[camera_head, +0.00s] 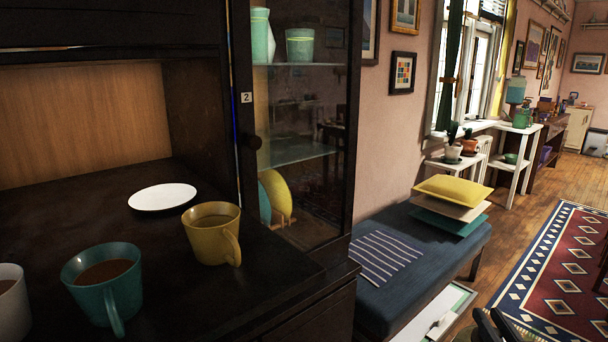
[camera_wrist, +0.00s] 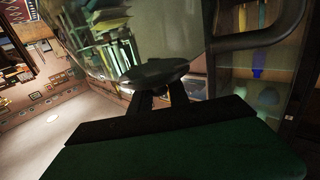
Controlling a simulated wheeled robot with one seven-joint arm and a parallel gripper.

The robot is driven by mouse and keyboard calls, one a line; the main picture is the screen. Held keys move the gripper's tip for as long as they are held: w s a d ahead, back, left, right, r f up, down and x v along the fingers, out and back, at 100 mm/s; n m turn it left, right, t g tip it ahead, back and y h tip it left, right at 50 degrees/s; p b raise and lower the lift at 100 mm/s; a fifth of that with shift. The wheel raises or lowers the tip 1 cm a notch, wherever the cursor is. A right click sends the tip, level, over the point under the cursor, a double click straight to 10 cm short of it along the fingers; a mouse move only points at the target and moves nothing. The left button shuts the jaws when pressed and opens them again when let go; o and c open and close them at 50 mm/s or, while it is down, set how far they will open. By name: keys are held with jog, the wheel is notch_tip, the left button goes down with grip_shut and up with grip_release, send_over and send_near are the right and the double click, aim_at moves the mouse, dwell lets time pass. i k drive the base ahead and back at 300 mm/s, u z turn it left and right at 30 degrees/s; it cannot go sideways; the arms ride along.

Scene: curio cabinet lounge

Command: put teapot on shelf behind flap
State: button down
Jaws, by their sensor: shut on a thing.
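In the wrist view my gripper (camera_wrist: 163,88) is shut, its dark fingers closed on a dark, flat oval piece. Above it is a large, shiny, rounded surface with a dark curved tube like a handle at the right; this looks like the teapot (camera_wrist: 185,35). Reflections blur its outline. There, a dark horizontal panel (camera_head: 110,28) spans the top left of the cabinet, above an open wood-backed niche (camera_head: 85,120). I cannot tell whether this panel is the flap.
On the dark counter stand a white plate (camera_head: 163,197), a yellow mug (camera_head: 212,240), a teal mug (camera_head: 104,285) and a partly cut-off white mug (camera_head: 10,310). A glass door (camera_head: 300,130) with a label "2" is right of the niche. A blue bench (camera_head: 415,260) stands beyond.

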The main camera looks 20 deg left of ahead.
aim_at(57, 220)
jog(key=i, duration=0.8)
jog(key=u, duration=4.3)
jog(key=i, duration=0.1)
